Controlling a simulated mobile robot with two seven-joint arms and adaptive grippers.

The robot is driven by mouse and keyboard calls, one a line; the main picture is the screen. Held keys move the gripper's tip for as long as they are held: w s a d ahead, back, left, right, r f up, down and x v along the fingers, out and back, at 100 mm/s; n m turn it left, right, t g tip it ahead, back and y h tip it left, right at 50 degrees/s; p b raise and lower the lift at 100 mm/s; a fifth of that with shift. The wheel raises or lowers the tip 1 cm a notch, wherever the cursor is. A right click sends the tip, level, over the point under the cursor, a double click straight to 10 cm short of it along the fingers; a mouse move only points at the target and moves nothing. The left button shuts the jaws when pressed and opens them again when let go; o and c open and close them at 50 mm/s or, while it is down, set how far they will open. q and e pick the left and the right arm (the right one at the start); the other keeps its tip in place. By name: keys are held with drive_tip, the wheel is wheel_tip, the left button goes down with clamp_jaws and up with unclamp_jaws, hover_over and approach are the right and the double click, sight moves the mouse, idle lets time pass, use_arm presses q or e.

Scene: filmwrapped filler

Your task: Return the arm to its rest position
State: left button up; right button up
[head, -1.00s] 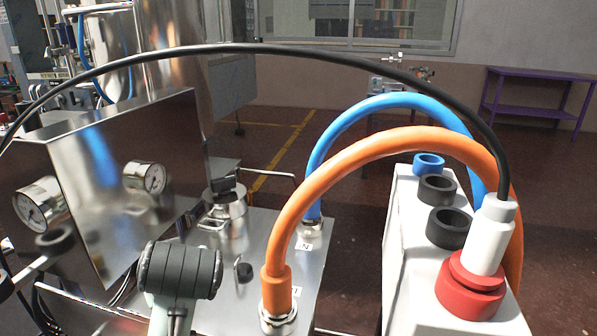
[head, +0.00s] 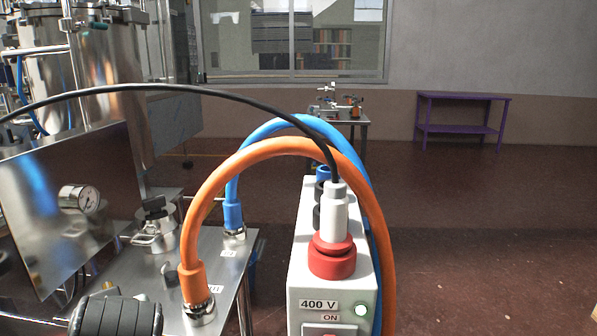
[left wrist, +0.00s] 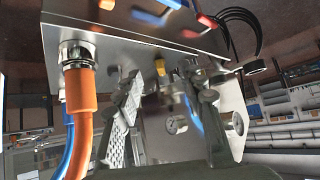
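A black ribbed part of my left arm (head: 117,316) shows at the bottom left of the head view, in front of the steel machine. My left gripper (left wrist: 165,125) shows in the left wrist view, its two fingers apart. No held object shows between them; the machine's shiny panel and a gauge are seen through the gap. The left wrist picture appears upside down. My right arm and right gripper are in neither view.
A black cable (head: 230,93) spans above. A purple table (head: 462,98) stands far right; the floor there is clear.

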use_arm(q)
drive_tip(key=a+r+m+y, duration=0.1)
drive_tip(key=a+r+y, duration=0.2)
drive_tip(key=a, duration=0.5)
drive_tip(key=a+r+m+y, duration=0.1)
drive_tip(key=a+r+y, duration=0.25)
drive_tip(key=a, duration=0.35)
drive_tip(key=w+a+f+m+g+h, duration=0.15)
drive_tip(key=f+m, duration=0.25)
drive_tip(key=f, duration=1)
drive_tip(key=w+a+f+m+t+h, duration=0.1)
drive_tip(key=a+f+m+h, duration=0.2)
drive_tip(key=f, duration=1)
drive_tip(key=s+a+f+m+g+h, duration=0.2)
drive_tip(key=s+f, duration=0.6)
drive_tip(key=f, duration=0.3)
drive_tip(key=s+a+f+m+g+h, duration=0.1)
drive_tip(key=s+a+f+m, duration=0.1)
drive_tip(key=s+f, duration=0.8)
drive_tip(key=d+f+n+h, duration=0.1)
drive_tip(key=d+f, duration=0.2)
drive_tip(key=d, duration=0.4)
drive_tip(key=d+f+n+h, duration=0.1)
drive_tip(key=d+f+h, duration=0.1)
drive_tip(key=d, duration=0.6)
drive_tip(key=s+d+f+g+h, duration=0.1)
drive_tip(key=d+f, duration=0.2)
drive_tip(key=d, duration=0.4)
drive_tip(key=shift+d+f+n, duration=0.3)
drive_tip(key=shift+d+n, duration=0.1)
